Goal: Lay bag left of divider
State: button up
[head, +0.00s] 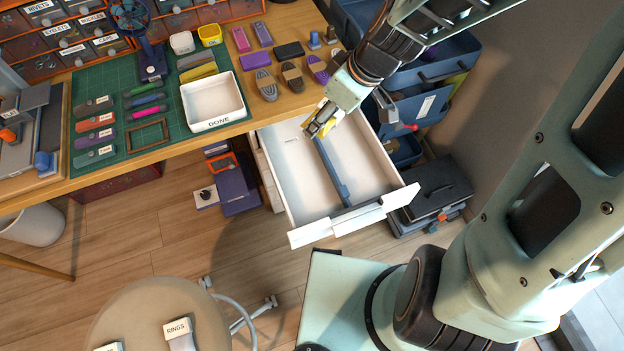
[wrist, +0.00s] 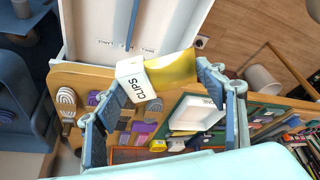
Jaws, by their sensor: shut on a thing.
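A yellow bag (wrist: 174,70) with a white label reading CLIPS (wrist: 137,80) is held between the fingers of my gripper (wrist: 160,92). In the head view my gripper (head: 320,124) is over the back part of the open white drawer (head: 287,172), near the far end of the divider. Only a small yellow part of the bag (head: 329,126) shows there; the rest is hidden by the fingers. The blue divider (head: 329,170) runs front to back along the drawer floor. Both visible compartments look empty. The divider also shows in the wrist view (wrist: 132,22).
The wooden desk (head: 292,104) lies behind the drawer, with a white DONE tray (head: 213,102) on a green mat and several brushes and small items near its edge. Blue tool cases (head: 440,65) stand at the right. A stool (head: 150,310) stands at the lower left.

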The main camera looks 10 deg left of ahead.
jog(key=s+a+f+n+g+b, duration=0.4)
jog(key=s+a+f+n+b, duration=0.7)
jog(key=s+a+f+b, duration=0.15)
jog(key=b, duration=0.3)
send_over(307, 193)
jog(key=shift+n, duration=0.3)
jog(key=f, duration=0.8)
jog(key=shift+w+d+f, duration=0.25)
jog(key=shift+d+f, duration=0.05)
jog(key=shift+f, duration=0.05)
jog(key=shift+w+d+f+b, duration=0.2)
jog(key=shift+f+b, duration=0.2)
jog(key=shift+f, duration=0.6)
jog(key=shift+w+d+f+b, duration=0.15)
jog(key=shift+f+b, duration=0.2)
jog(key=shift+f, duration=0.65)
jog(key=shift+s, duration=0.1)
jog(key=shift+f, duration=0.2)
jog(key=o, duration=1.3)
jog(key=shift+c, duration=0.2)
